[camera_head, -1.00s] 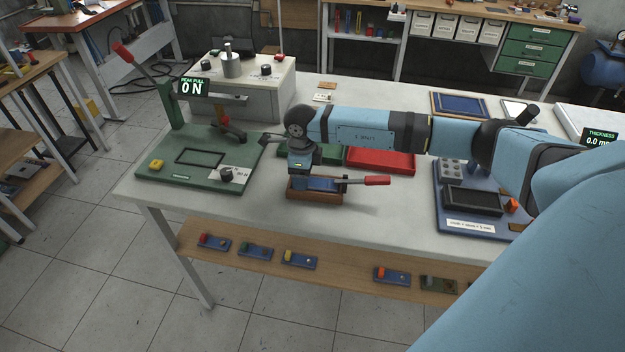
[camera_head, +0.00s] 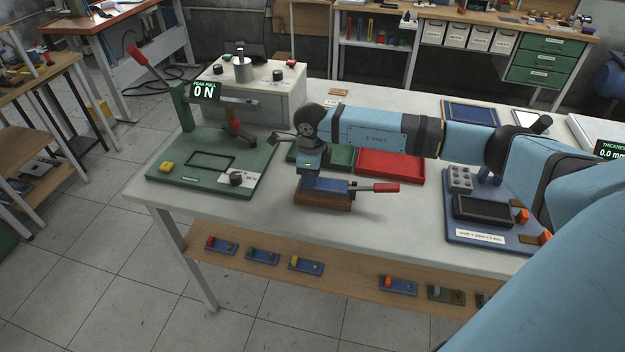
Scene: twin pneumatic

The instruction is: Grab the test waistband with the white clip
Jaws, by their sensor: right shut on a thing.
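My right gripper (camera_head: 310,182) reaches down over a small brown block (camera_head: 322,202) at the front middle of the white bench. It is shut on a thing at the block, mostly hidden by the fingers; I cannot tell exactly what. A blue piece (camera_head: 334,186) lies on the block beside the fingers, with a red-handled lever (camera_head: 384,188) pointing right. On the wooden shelf below, several small blue pieces carry coloured parts, such as a red one (camera_head: 221,245), a yellow one (camera_head: 306,265) and an orange one (camera_head: 398,286). I cannot make out a white clip. My left gripper is not in view.
A green press plate (camera_head: 160,186) with a red lever stands at the left, its display reading 0 N. Behind the gripper are a green tray (camera_head: 340,159) and a red tray (camera_head: 392,166). A blue fixture (camera_head: 460,228) stands right. The bench front is clear.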

